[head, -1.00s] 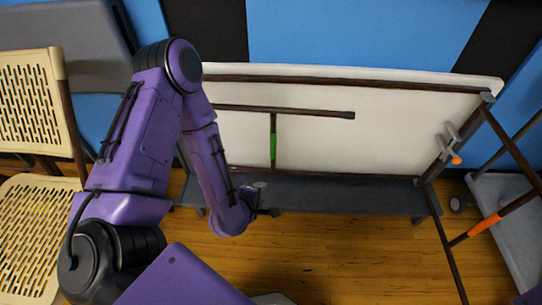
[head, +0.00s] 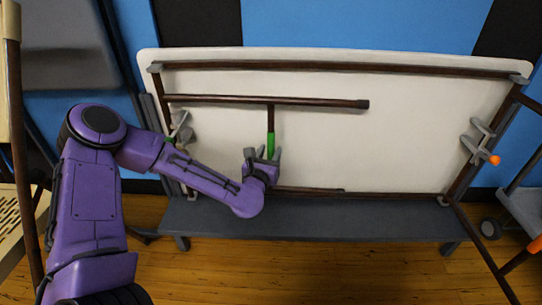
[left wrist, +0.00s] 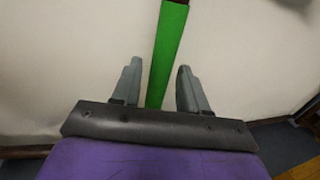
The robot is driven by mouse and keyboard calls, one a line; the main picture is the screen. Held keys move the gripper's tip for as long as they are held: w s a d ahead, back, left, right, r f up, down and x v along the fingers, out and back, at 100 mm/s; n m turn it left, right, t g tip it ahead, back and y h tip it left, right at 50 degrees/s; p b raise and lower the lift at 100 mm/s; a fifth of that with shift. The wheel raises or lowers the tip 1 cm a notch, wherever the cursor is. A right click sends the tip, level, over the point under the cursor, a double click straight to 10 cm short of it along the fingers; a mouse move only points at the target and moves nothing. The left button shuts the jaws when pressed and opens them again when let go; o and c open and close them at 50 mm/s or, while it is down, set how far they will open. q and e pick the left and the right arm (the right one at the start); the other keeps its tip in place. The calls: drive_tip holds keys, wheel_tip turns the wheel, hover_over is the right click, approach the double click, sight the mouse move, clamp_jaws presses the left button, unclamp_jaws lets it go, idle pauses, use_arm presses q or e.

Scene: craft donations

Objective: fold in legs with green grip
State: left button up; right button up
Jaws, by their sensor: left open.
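A white folding table (head: 400,130) stands on its side with its underside facing me. A brown leg frame (head: 310,101) lies close along it, with a green grip (head: 270,143) on its middle bar. My left gripper (head: 262,154) is open at the lower end of the green grip. In the left wrist view the green grip (left wrist: 166,55) runs up between the two open fingers (left wrist: 158,88), apart from both. The other legs, at the right, stick out towards me and carry an orange grip (head: 536,247). My right gripper is not in view.
A grey bench (head: 320,222) supports the table's lower edge. Grey clips stand at both ends, the right one (head: 478,140) with an orange knob. A tan perforated chair (head: 14,225) is at the left. A grey cart (head: 522,205) is at the right.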

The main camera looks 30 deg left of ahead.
use_arm(q)
drive_tip(key=shift+x, duration=0.9)
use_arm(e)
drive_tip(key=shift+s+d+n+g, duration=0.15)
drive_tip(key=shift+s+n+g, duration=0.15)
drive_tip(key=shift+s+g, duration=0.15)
